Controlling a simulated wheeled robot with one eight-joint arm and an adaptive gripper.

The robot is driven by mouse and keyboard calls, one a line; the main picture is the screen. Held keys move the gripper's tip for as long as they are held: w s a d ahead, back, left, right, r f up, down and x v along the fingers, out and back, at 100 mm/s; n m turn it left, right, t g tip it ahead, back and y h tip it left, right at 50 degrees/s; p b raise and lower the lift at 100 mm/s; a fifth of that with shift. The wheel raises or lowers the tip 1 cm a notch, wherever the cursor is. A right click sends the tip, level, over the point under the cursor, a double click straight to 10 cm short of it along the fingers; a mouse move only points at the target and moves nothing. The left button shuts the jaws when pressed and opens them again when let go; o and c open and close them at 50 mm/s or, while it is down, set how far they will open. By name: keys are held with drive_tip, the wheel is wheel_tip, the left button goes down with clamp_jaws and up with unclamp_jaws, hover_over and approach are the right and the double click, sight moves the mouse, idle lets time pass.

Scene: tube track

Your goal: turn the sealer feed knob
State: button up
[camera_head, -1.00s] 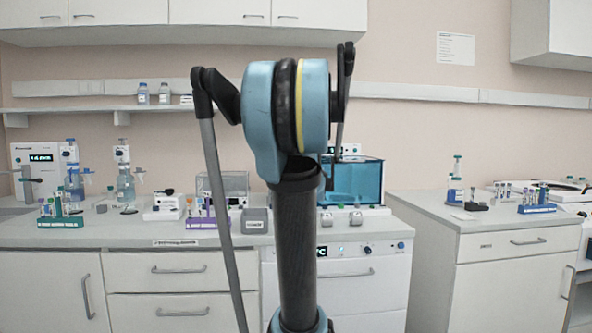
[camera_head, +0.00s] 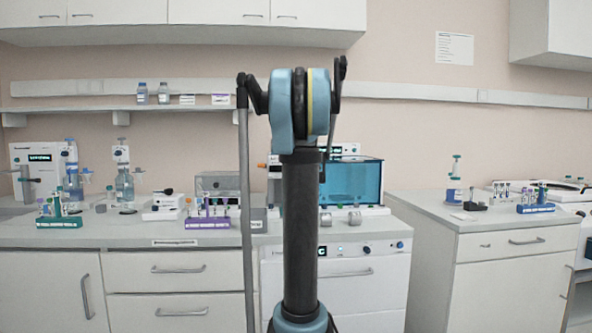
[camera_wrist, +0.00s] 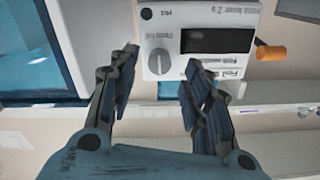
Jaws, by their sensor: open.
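In the wrist view, which shows things upside down, the grey round knob (camera_wrist: 159,62) with a raised bar grip sits on the white face of the sealer (camera_wrist: 222,16), beside its dark display. My gripper (camera_wrist: 162,60) is open, with one finger on each side of the knob in the picture. I cannot tell whether either finger touches it. In the head view my arm hides the gripper and the knob. Only a strip of the sealer shows left of my arm, with its orange part (camera_head: 262,165).
A blue-sided clear box (camera_head: 352,183) stands on the bench right of my arm; it also fills the left of the wrist view (camera_wrist: 30,50). A clear-lidded device (camera_head: 218,184) and a purple tube rack (camera_head: 207,222) stand left of my arm.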

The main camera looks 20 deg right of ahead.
drive_tip(key=shift+w+d, duration=0.2)
drive_tip(key=shift+w, duration=0.55)
drive_tip(key=shift+w+d, duration=0.15)
drive_tip(key=shift+w, duration=0.6)
clamp_jaws()
